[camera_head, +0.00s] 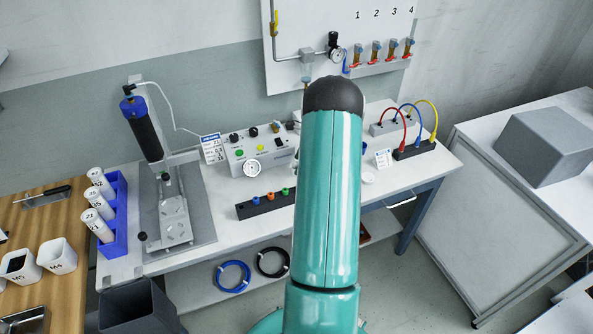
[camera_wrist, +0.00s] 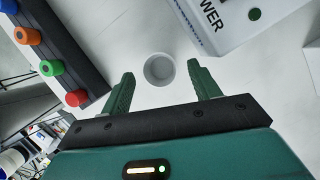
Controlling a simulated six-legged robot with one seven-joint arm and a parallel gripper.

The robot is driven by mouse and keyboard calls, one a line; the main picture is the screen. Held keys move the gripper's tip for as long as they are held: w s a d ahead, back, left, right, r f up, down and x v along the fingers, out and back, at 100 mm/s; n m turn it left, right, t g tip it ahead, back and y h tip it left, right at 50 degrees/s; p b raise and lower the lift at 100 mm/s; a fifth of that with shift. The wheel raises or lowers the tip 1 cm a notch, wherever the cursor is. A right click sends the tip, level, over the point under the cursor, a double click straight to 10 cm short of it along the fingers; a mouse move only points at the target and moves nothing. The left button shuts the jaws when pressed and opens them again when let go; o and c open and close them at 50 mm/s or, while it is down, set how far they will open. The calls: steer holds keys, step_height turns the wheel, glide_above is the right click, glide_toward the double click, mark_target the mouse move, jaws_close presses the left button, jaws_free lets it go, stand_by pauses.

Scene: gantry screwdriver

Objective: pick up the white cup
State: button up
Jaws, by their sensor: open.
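The white cup (camera_wrist: 159,69) shows in the wrist view as a small round cup seen from above, on the pale bench top. My gripper (camera_wrist: 158,80) is open, with one green finger on each side and the cup between and slightly beyond the fingertips. The fingers show a gap to the cup on both sides; height above it is hard to tell. In the head view my teal arm hides the gripper. A small white round thing (camera_head: 368,178) shows right of my arm there; I cannot tell whether it is the same cup.
A dark block (camera_wrist: 62,55) with coloured knobs lies left of the cup. A white box marked POWER (camera_wrist: 235,20) stands at upper right. In the head view, a screwdriver stand (camera_head: 175,215) and white labelled containers (camera_head: 58,256) are left, and cabled sockets (camera_head: 413,149) right.

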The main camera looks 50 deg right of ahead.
mark_target(296, 166)
steer(key=x, duration=0.3)
steer(key=c, duration=1)
steer(key=shift+r, duration=0.15)
